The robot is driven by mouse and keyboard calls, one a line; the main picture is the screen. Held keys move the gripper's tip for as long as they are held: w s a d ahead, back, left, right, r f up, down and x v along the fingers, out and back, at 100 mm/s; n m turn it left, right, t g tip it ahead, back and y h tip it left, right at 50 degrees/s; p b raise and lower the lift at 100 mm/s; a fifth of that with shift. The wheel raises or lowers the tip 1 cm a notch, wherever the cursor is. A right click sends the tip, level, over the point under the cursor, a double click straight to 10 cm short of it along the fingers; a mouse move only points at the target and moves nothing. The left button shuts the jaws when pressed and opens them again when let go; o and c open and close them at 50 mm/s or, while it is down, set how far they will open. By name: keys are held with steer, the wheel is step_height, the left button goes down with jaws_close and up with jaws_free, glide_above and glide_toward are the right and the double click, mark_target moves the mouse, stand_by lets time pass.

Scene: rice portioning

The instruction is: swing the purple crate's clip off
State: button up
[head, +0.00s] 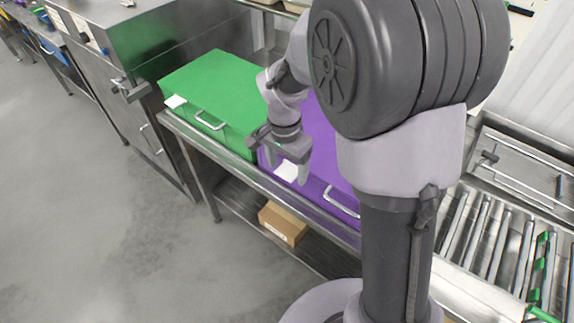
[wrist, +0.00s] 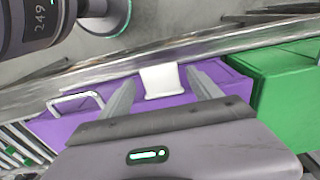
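The purple crate (head: 318,150) stands on the steel table, partly hidden behind my arm; it also shows in the wrist view (wrist: 60,128). Its white clip (head: 286,171) is on the front edge of the lid, left of the silver handle (head: 341,202). In the wrist view the clip (wrist: 160,82) lies between my two spread fingers, with a narrow gap on each side. My gripper (head: 288,166) is open and points down at the clip; it also shows in the wrist view (wrist: 160,76). I cannot tell how far above the clip the fingertips are.
A green crate (head: 215,95) with its own white clip (head: 175,101) stands close to the left of the purple one. A cardboard box (head: 283,224) lies on the shelf below. A roller conveyor (head: 500,240) is to the right. The floor in front is clear.

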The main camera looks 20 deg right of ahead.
mark_target(285, 175)
steer(key=shift+r, duration=0.1)
step_height(285, 175, up, 17)
steer(key=p, duration=0.5)
steer(key=shift+s+a+r, duration=0.15)
steer(key=shift+s+a, duration=0.1)
steer(key=shift+a, duration=0.15)
steer(key=s+a+f+n+t+y+b, duration=0.1)
steer(key=s+f+n+t+b, duration=0.1)
steer(key=s+b, duration=0.4)
steer(key=s+a+f+n+t+y+b, duration=0.1)
steer(key=s+a+f+n+t+b, duration=0.1)
steer(key=s, duration=1)
step_height(285, 175, down, 4)
steer(key=n+t+b, duration=0.1)
steer(key=n+b, duration=0.1)
steer(key=b, duration=0.1)
steer(key=shift+s+b, duration=0.15)
steer(key=shift+b, duration=0.25)
steer(key=shift+c, duration=0.4)
